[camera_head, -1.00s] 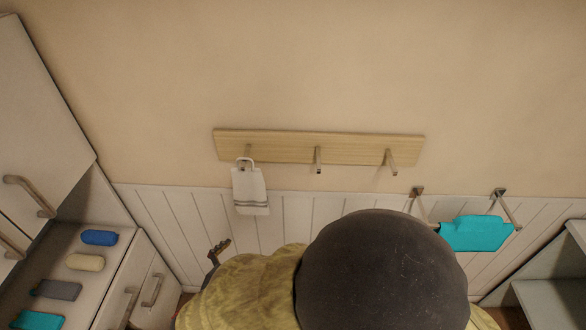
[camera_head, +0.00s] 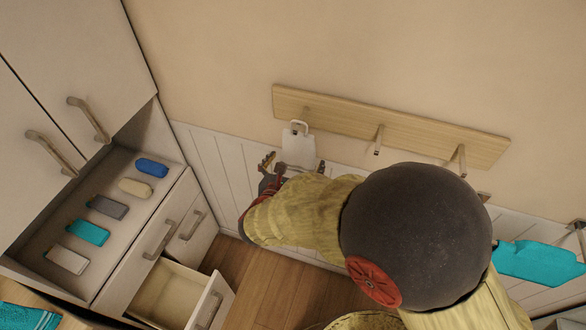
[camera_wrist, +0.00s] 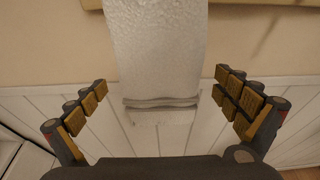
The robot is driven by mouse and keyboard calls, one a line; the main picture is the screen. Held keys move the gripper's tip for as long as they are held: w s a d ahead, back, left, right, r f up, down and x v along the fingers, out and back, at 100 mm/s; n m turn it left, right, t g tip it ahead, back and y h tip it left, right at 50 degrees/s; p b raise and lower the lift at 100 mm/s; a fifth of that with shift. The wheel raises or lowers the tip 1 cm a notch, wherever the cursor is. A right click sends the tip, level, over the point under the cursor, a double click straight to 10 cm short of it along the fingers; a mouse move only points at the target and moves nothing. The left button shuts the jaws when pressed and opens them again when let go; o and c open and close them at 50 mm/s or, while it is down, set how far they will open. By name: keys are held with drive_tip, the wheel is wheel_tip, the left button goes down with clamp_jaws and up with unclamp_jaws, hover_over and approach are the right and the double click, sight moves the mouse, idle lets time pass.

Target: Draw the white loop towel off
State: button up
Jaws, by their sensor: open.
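The white loop towel (camera_head: 298,147) hangs by its loop from the leftmost peg of a wooden rack (camera_head: 345,117) on the wall. In the wrist view the towel (camera_wrist: 160,60) hangs straight down, with grey stripes and a fringe at its lower end. My gripper (camera_head: 293,168) is at the towel's lower part; my arm hides some of it in the head view. In the wrist view my gripper (camera_wrist: 163,90) is open, one finger on each side of the towel, with gaps between fingers and cloth.
A teal towel (camera_head: 540,262) hangs on a rail at the right. The other two pegs are bare.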

drive_tip(key=shift+x, duration=0.75)
drive_tip(key=c, duration=0.3)
drive_tip(key=shift+s+a, duration=0.1)
drive_tip(key=c, duration=0.9)
